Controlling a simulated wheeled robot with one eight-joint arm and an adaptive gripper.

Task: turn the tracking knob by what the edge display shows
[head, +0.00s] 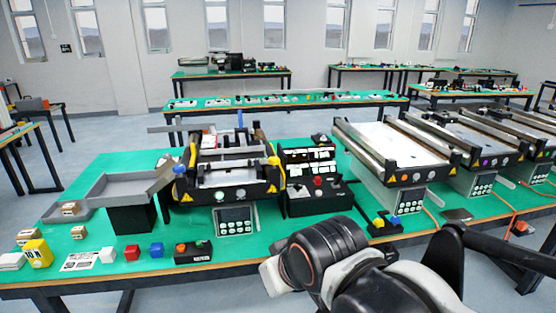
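A mini conveyor (228,188) with black side rails and yellow-marked front corners stands on the green table. A small dark panel (236,220) with a screen and several keys sits below its front edge; its reading is too small to make out. A black control unit (315,190) with white labels, a red button and several knobs stands to its right. I cannot tell which part is the tracking knob or the edge display. My arm's black and white links fill the lower right, in front of the table. My gripper does not show.
More conveyors (399,168) with keypads line the table's right side. A grey tray (122,186) on a black block stands left.

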